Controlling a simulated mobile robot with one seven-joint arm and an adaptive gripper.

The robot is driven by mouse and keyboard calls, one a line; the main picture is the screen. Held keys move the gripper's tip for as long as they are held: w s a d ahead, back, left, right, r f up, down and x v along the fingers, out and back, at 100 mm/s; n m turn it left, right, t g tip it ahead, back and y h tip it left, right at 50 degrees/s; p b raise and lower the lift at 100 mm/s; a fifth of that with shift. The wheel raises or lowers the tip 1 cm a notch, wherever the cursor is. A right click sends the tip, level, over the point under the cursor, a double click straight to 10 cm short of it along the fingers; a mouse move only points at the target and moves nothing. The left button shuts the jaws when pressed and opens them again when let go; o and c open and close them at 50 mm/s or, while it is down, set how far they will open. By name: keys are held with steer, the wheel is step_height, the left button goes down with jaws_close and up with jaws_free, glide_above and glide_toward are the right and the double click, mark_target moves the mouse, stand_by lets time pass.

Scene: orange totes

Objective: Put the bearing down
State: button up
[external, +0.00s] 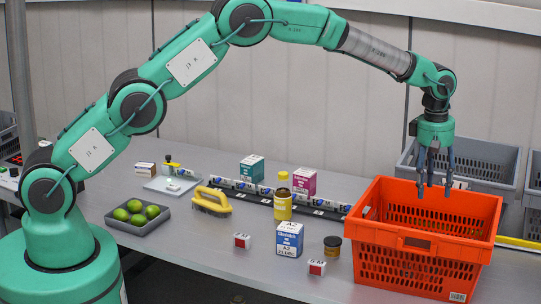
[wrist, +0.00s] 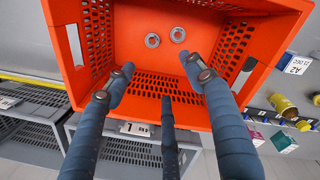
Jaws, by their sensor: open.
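My gripper (external: 433,186) is open and empty, pointing down over the orange tote (external: 405,246). In the wrist view its spread fingers (wrist: 158,72) reach over the tote (wrist: 125,28) with nothing between them. Two small grey metal rings, which look like bearings, lie inside the tote: a left one (wrist: 153,40) and a right one (wrist: 178,34). They are close together but apart, beyond the fingertips in the wrist view. The tote's wall hides both rings in the external view.
Grey crates (external: 480,165) stand behind the tote. Left of it on the table are a dark jar (external: 332,246), a blue-and-white box (external: 289,240), a yellow bottle (external: 282,204), a yellow brush (external: 211,201) and a tray of limes (external: 137,220). The front table edge is mostly clear.

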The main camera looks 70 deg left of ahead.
steer(key=s+a+r+m+t, duration=0.3)
steer(key=s+r+m, duration=0.6)
steer(key=s+r, duration=1.85)
steer(key=s+a+r+m, duration=0.1)
steer(key=s+r+m, duration=0.1)
steer(key=s, duration=0.7)
steer(key=s+a+r+m, duration=0.1)
steer(key=s+r+m, duration=0.15)
steer(key=s, duration=0.65)
steer(key=s+f+m+t, duration=0.1)
steer(key=s+f+m, duration=0.2)
steer(key=s, duration=0.6)
steer(key=s+f+m, duration=0.3)
steer(key=s, duration=0.7)
steer(key=shift+s+a+f+t, duration=0.15)
steer(key=shift+a+f+t, duration=0.15)
steer(key=shift+a+t, duration=0.1)
steer(key=shift+f, duration=0.1)
step_height(320, 180, down, 10)
steer(key=b, duration=1)
